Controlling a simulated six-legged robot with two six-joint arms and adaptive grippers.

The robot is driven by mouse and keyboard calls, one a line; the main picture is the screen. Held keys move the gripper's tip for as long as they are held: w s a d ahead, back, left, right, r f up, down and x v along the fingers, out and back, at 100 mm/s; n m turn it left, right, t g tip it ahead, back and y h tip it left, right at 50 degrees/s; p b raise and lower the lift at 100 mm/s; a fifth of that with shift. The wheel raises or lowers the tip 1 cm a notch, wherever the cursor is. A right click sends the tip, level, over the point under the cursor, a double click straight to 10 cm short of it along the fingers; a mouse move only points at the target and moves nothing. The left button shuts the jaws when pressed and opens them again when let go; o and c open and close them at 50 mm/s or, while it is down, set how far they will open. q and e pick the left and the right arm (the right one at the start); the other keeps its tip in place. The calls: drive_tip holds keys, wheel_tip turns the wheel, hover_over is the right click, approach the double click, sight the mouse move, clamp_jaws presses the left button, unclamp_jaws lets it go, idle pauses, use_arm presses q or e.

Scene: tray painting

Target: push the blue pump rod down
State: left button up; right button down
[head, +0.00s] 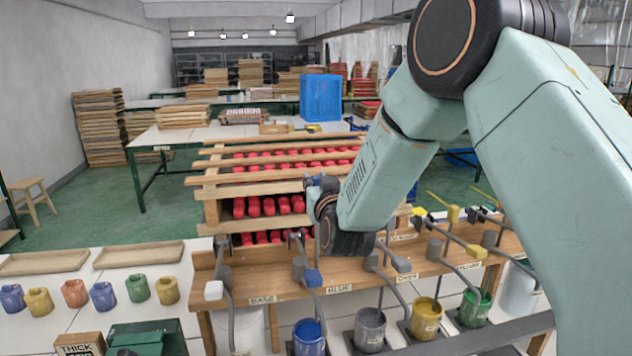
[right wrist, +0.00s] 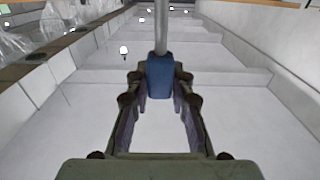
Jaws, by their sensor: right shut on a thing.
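The blue pump stands behind the BLUE label (head: 340,289) on the wooden rack. My right gripper (head: 322,184) is above and behind that block, against the red-filled shelves. In the right wrist view my right gripper (right wrist: 160,90) is shut on a blue grip (right wrist: 160,76) with a grey rod (right wrist: 161,28) running from its far end. I cannot tell what this grip belongs to. In the head view the fingertips are small and partly hidden by my arm. My left gripper is not in view.
Paint pots, including a blue one (head: 309,338), stand below. Several small coloured cups and two wooden trays (head: 140,254) lie on the left.

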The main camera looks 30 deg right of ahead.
idle(0.4)
wheel_tip(320, 180, down, 8)
drive_tip(key=b, duration=0.5)
drive_tip(key=shift+b, duration=0.4)
drive_tip(key=shift+r, duration=0.15)
drive_tip(key=c, duration=1.2)
unclamp_jaws()
drive_tip(key=shift+r, duration=0.1)
drive_tip(key=shift+o, duration=0.2)
